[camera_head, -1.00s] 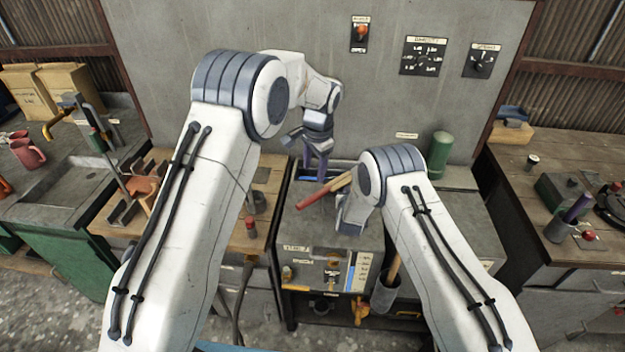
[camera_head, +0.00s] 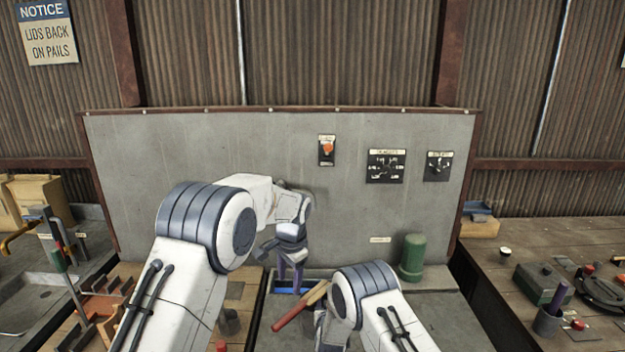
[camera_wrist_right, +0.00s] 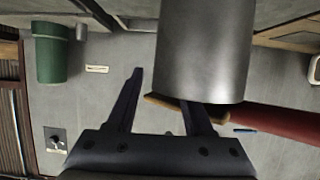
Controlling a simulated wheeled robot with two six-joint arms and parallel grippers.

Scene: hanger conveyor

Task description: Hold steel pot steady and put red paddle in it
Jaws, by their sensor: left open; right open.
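The red paddle (camera_head: 293,311), with a red handle and a wooden end, lies slantwise by the console top in the head view. My left gripper (camera_head: 289,286) is open, with dark purple fingers pointing down just behind the paddle. In the right wrist view, a grey metal cylinder that looks like the steel pot (camera_wrist_right: 205,50) fills the upper middle. My right gripper (camera_wrist_right: 158,88) is open there, and the cylinder hides the tip of one finger. The paddle (camera_wrist_right: 285,125) passes behind the cylinder's edge.
A green canister (camera_head: 412,257) stands at the back right of the console. The grey wall panel (camera_head: 220,140) rises behind. A holder (camera_head: 547,321) with a purple-handled tool and a green box (camera_head: 543,283) are on the right bench. Tools and wooden racks crowd the left.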

